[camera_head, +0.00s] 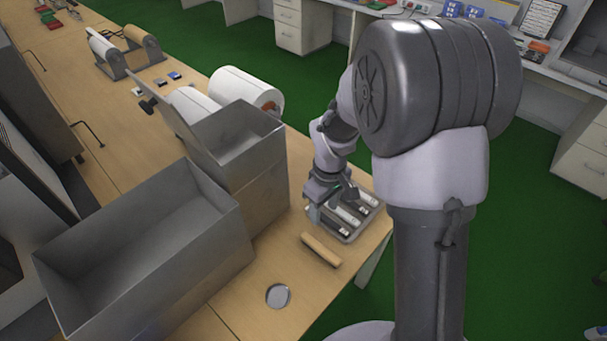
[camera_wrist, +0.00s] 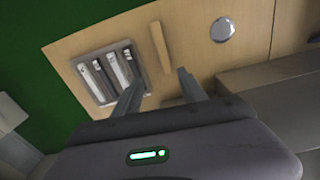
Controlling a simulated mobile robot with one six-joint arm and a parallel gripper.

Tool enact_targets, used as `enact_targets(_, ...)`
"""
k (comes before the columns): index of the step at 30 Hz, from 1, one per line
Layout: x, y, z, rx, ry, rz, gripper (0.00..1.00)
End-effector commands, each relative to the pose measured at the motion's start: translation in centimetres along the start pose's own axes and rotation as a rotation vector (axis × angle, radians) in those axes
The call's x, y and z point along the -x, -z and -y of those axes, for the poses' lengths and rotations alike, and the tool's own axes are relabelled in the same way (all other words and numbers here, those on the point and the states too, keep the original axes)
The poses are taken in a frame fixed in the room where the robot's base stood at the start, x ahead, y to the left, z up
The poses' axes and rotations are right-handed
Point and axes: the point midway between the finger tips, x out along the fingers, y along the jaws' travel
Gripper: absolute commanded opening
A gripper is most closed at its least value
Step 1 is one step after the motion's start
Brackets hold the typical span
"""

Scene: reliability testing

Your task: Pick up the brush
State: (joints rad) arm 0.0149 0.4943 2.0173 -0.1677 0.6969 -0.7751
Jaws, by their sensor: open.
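A light tan wooden bar (camera_head: 321,249) lies on the table just in front of the grey tray. It also shows in the wrist view (camera_wrist: 160,46). No bristles are visible on it, and I cannot tell whether it is the brush. The grey tray (camera_head: 344,238) holds several slim white and dark items; it is at the upper left in the wrist view (camera_wrist: 142,73). My gripper (camera_wrist: 161,82) is open and empty, with the bar ahead between its fingers in the wrist view. In the head view my gripper (camera_head: 322,207) is over the tray's left side, apart from the bar.
A large open metal box (camera_head: 150,262) and a second metal box (camera_head: 265,190) stand left of the tray. A round silver disc (camera_head: 278,296) lies near the front; it also shows in the wrist view (camera_wrist: 223,29). White rolls (camera_head: 245,90) stand behind. Bare tabletop surrounds the bar.

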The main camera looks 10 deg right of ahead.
Motion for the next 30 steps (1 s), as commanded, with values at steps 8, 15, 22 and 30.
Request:
enact_targets(8, -7.2, -0.1, -0.2, 0.063, 0.013, 0.032, 0.49)
enact_targets(15, -13.4, -0.3, -0.1, 0.060, 0.012, 0.030, 0.49)
enact_targets(22, -15.6, -0.4, 0.1, 0.059, 0.012, 0.029, 0.49)
enact_targets(30, -19.9, -0.7, 0.7, 0.058, 0.012, 0.029, 0.49)
